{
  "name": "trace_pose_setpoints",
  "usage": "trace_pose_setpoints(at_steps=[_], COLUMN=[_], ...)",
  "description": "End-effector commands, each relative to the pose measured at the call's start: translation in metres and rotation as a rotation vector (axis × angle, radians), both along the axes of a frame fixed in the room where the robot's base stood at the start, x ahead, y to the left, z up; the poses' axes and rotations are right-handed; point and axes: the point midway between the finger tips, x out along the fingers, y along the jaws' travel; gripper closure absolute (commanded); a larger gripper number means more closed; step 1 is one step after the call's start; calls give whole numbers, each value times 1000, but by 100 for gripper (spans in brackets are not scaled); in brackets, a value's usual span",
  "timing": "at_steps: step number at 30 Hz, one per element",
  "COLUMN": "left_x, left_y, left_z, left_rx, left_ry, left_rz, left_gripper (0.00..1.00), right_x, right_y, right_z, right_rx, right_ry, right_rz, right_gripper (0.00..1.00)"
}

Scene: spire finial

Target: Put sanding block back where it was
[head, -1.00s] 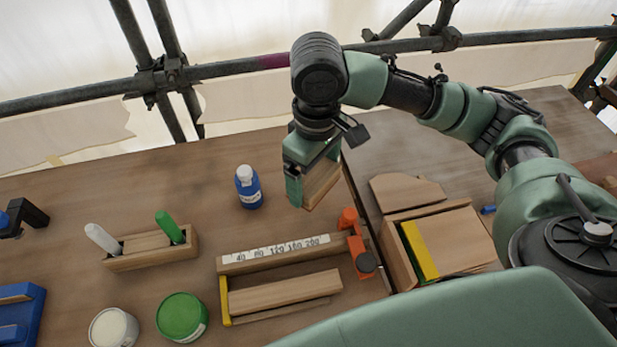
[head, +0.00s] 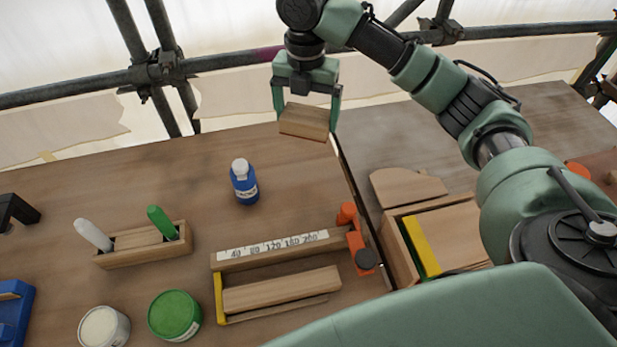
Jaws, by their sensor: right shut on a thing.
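A wooden block (head: 304,121), which looks like the sanding block, is held between the fingers of my right gripper (head: 306,112). The gripper is shut on it and holds it above the back of the workbench, near the bench's far edge. Its broad side faces me and it is slightly tilted. A wooden rack (head: 275,249) with a white strip marked 40, 80, 120, 180, 200 lies on the bench nearer to me. A long wooden piece (head: 282,290) lies in front of that strip, with a yellow end piece at its left. My left gripper is not in view.
A blue bottle (head: 244,183) stands left of the rack's back. A wooden holder (head: 143,246) carries a white and a green marker. A green tin (head: 175,315) and a white tin (head: 104,327) stand in front. An orange clamp (head: 358,243) and wooden box (head: 447,237) are right.

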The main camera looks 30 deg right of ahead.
Motion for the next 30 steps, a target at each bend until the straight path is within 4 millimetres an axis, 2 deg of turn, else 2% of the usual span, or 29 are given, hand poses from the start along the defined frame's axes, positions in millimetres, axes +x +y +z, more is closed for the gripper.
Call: trace_pose_setpoints(at_steps=[6, 14, 17, 30], left_x=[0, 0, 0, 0], left_y=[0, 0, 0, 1], left_z=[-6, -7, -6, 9], left_rx=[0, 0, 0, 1], left_ry=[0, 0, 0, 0], left_rz=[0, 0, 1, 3], left_gripper=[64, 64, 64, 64], right_x=[15, 21, 20, 20], right_y=[-10, -15, -15, -15], right_z=[1, -3, -19, -130], right_rx=[3, 5, 6, 6], right_ry=[14, 22, 27, 26], right_rz=[341, 515, 525, 522], right_gripper=[42, 42, 42, 42])
